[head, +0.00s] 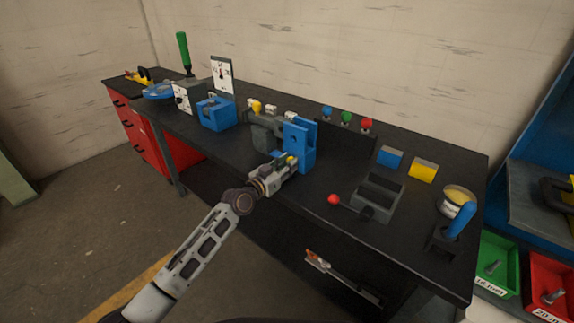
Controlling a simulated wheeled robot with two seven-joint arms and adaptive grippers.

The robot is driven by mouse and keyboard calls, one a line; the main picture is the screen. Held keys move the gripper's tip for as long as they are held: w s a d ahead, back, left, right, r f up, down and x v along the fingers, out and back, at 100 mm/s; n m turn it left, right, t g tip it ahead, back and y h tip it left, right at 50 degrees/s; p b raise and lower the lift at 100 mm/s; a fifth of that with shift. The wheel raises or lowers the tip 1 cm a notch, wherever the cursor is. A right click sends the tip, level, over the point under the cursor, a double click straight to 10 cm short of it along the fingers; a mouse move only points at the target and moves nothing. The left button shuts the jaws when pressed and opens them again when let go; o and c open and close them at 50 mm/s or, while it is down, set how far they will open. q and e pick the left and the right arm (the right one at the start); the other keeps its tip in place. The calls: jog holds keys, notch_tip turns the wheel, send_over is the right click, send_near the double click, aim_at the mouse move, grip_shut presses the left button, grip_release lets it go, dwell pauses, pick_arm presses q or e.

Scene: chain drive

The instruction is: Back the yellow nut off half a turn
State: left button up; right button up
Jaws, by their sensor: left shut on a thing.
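In the head view my left gripper (286,165) reaches from the lower left to the front of a blue upright block (302,140) at the middle of the bench. It is shut on a small yellow piece (291,160), which looks like the yellow nut at the block's lower front. The fingers hide most of it, so its angle cannot be told. Behind the block is a grey body (266,132), with another yellow part (256,106) and pale parts on top. My right gripper is not in view.
On the black bench (400,258), a red-knobbed lever (334,200) and a grey tray (379,197) lie to the right. Blue (390,156) and yellow (423,170) blocks, a round tin (457,198) and a blue-handled tool (461,220) stand farther right. A blue vise-like block (216,114) is left.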

pick_arm(q)
jog(key=shift+n, duration=1.3)
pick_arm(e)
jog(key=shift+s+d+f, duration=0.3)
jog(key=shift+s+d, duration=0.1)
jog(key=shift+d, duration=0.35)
